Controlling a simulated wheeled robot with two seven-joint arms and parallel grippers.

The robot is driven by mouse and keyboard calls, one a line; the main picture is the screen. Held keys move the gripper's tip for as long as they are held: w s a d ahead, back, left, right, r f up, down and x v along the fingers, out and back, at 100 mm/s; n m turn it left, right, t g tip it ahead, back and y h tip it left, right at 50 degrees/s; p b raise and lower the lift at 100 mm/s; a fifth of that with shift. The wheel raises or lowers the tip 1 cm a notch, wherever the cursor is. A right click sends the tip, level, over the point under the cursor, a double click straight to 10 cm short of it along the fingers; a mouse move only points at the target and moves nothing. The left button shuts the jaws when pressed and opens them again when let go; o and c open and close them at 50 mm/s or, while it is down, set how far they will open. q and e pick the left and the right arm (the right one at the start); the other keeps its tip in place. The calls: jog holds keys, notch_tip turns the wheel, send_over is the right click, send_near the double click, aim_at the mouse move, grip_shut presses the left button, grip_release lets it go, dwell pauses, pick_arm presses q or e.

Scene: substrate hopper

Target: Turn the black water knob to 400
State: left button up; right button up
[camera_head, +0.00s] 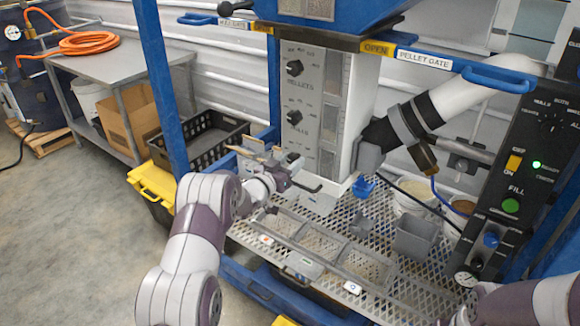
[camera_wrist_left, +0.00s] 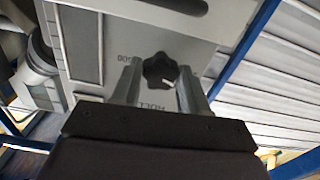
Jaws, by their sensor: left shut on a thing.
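In the left wrist view a lobed black knob (camera_wrist_left: 160,70) with a pale mark sits on the grey panel, between my left gripper's fingertips (camera_wrist_left: 159,82). The lettering HULL shows upside down between it and the gripper body, and 500 beside it. In the head view my left gripper (camera_head: 288,166) reaches the lower part of the control panel (camera_head: 303,100) and hides this knob. It is shut on the knob. Two other black knobs show above it, the upper knob (camera_head: 295,68) and the middle knob (camera_head: 294,117). My right gripper is out of view; only part of that arm shows.
A mesh table (camera_head: 400,280) with bins (camera_head: 416,238) lies below the panel. A blue post (camera_head: 160,80) and a black crate (camera_head: 205,145) stand to the left. A black control box (camera_head: 530,150) with a green button is at the right. Blue gate handles (camera_head: 500,78) project above.

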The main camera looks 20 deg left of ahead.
pick_arm(q)
jog(key=m+b, duration=0.3)
jog(key=b, duration=0.1)
jog(key=m+b, duration=0.7)
jog(key=b, duration=0.1)
jog(key=shift+f+m, duration=0.3)
jog(key=shift+f, duration=0.05)
jog(key=shift+r+m+b, duration=0.15)
jog(key=shift+m+b, duration=0.8)
jog(key=shift+b, duration=0.05)
jog(key=shift+r+m+b, duration=0.1)
jog(key=shift+m+b, duration=0.85)
jog(key=shift+b, duration=0.05)
jog(key=o, duration=1.1)
jog(key=shift+c, duration=0.2)
jog(key=v, duration=1.2)
jog(key=shift+s+b, duration=0.35)
jog(key=shift+a+r, duration=0.1)
